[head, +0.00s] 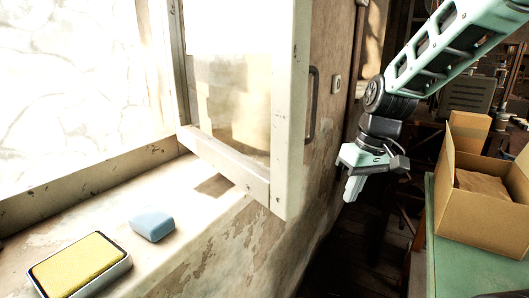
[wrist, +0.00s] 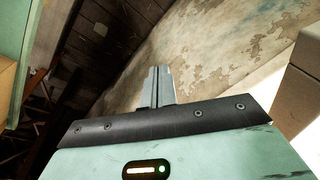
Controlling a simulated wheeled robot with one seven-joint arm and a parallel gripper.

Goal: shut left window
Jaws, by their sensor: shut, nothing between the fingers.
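A pale wooden window sash (head: 290,110) with a glass pane stands swung open into the room, its left edge at the window frame (head: 176,60). A dark curved handle (head: 314,105) is on the right edge of the sash. My gripper (head: 353,190) hangs in the air to the right of the sash and handle, apart from both, fingers pointing down. In the wrist view my gripper (wrist: 158,82) shows its two fingers together with nothing between them, in front of a peeling wall. No other sash shows, so I cannot tell left from right by comparison.
On the sill (head: 115,225) lie a blue block (head: 152,226) and a yellow sponge in a tray (head: 80,266). A green table (head: 455,262) with an open cardboard box (head: 480,215) stands at the right.

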